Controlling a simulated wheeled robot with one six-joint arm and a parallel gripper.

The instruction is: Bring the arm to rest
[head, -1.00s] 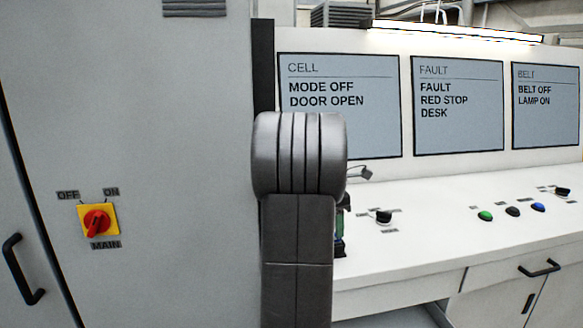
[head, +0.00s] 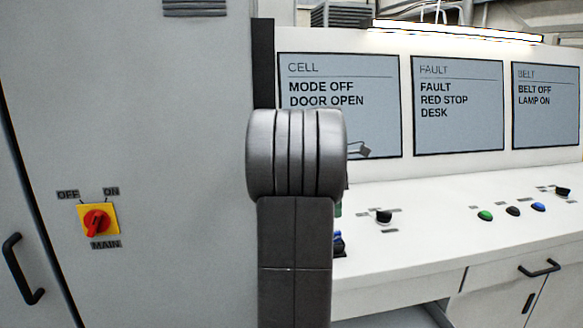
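My arm (head: 295,215) stands upright in the middle of the head view, dark grey, with a rounded joint at the top. A small grey part (head: 358,151), which looks like part of my arm's far end, shows just right of this joint, in front of the cell screen. The rest of the far end is hidden behind the arm. The fingers cannot be made out, so I cannot tell whether my gripper is open or shut, or whether it holds anything.
A grey cabinet with a red and yellow main switch (head: 97,220) fills the left. A white desk (head: 420,240) with a black knob (head: 384,216) and several buttons runs right. Screens (head: 457,105) read mode off, door open, red stop desk. A dark item (head: 339,244) is partly hidden behind my arm.

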